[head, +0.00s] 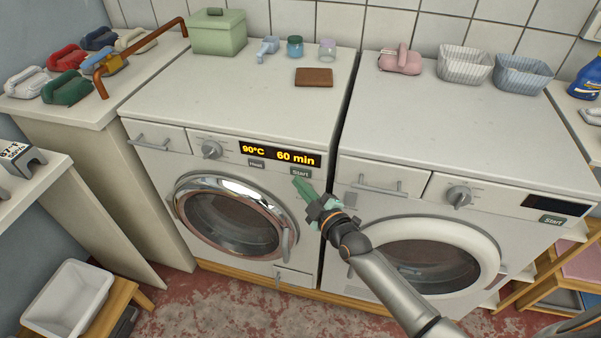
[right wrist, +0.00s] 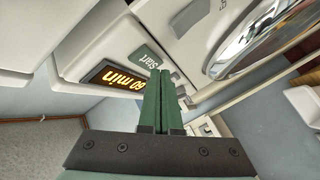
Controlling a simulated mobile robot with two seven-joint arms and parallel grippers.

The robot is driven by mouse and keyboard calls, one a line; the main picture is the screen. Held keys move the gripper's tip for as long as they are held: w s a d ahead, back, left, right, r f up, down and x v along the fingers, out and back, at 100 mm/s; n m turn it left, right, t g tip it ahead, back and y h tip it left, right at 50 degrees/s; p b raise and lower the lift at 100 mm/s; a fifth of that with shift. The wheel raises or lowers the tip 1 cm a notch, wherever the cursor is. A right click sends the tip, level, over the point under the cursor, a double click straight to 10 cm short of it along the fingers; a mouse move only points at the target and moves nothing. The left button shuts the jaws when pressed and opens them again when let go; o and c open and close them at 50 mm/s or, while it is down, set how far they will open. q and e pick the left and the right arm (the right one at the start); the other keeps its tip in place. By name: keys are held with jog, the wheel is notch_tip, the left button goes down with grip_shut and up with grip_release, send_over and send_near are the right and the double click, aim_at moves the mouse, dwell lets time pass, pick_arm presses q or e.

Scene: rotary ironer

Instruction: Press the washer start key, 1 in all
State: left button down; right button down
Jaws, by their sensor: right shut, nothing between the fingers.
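The left machine (head: 150,185) has a chrome-ringed round door and a lit display (head: 280,155) reading 90°C and 60 min. Its dark green Start key (head: 300,173) is just below the display's right end and also shows in the right wrist view (right wrist: 147,57). My right gripper (head: 299,182) is shut and empty, its green fingers pointing at this key. In the right wrist view the fingertips (right wrist: 160,73) overlap the key's lower edge; I cannot tell whether they touch it. My left gripper is not in view.
The right machine (head: 400,195) has a white-ringed door, a dark display (head: 556,205) and its own Start key (head: 552,220). A second key (head: 256,164) sits left of the near Start key. The door handle (head: 285,242) projects below my gripper. Items stand on the tops.

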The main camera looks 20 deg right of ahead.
jog(key=shift+w+d, duration=0.1)
jog(key=shift+w, duration=0.1)
jog(key=shift+w+d, duration=0.3)
jog(key=shift+w, duration=0.05)
dwell(0.7)
dwell(0.3)
jog(key=shift+s+a+p, duration=0.35)
jog(key=shift+s+p, duration=0.05)
jog(key=shift+s, duration=0.1)
jog(key=shift+s+a, duration=0.15)
jog(key=shift+s, duration=0.05)
